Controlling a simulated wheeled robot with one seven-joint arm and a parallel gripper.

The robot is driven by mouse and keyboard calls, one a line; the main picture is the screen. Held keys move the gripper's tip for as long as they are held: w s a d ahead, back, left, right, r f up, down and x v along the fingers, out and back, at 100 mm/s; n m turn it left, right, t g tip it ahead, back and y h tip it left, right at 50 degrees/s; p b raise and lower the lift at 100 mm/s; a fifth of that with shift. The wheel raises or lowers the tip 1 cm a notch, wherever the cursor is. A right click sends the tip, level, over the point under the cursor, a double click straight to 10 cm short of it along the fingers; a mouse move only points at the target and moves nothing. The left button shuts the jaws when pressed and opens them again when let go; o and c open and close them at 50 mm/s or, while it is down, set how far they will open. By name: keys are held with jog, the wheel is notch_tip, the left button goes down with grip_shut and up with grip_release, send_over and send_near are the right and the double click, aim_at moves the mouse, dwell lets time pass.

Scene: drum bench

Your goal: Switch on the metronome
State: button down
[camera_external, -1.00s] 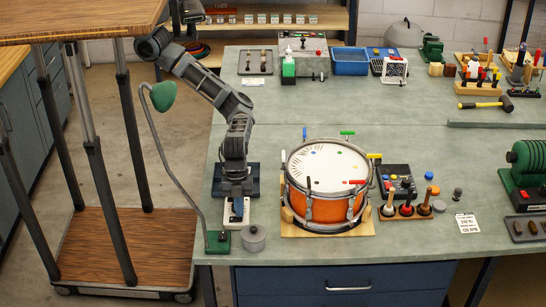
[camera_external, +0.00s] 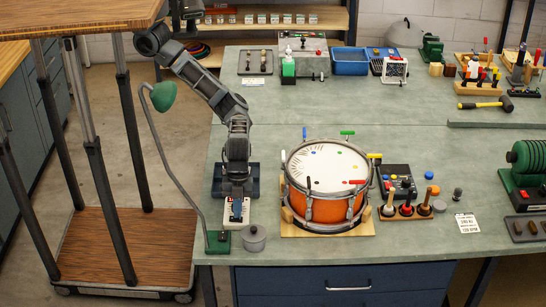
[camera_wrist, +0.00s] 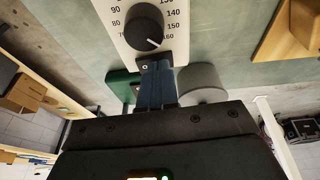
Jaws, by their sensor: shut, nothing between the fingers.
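The metronome (camera_external: 235,222) is a white box near the left front corner of the bench. In the wrist view the white face of the metronome (camera_wrist: 178,38) carries a black dial (camera_wrist: 144,24) ringed with numbers. The dial's white pointer line points to the lower right. My gripper (camera_wrist: 156,66) is shut and empty, with its blue fingers together just below the dial at the end of the face. A small dark part with a light round mark shows beside the fingertips. I cannot tell whether the fingers touch it. In the external view my gripper (camera_external: 237,207) covers part of the metronome.
A grey lidded round pot (camera_external: 254,238) stands to the right of the metronome. A green lamp base (camera_external: 218,242) with a tall bent stem stands to its left, near the bench edge. An orange drum (camera_external: 327,205) on a wooden stand is further right.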

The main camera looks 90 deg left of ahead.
jog(key=shift+s+r, duration=0.15)
jog(key=shift+s, duration=0.15)
jog(key=shift+r+p, duration=0.65)
jog(key=shift+p, duration=0.15)
jog(key=r+p, duration=0.3)
jog(key=shift+w+r, duration=0.2)
jog(key=shift+w, duration=0.05)
jog(key=w+b+v, duration=0.1)
jog(key=v, duration=0.8)
jog(key=shift+w, duration=0.25)
jog(key=shift+a, duration=0.1)
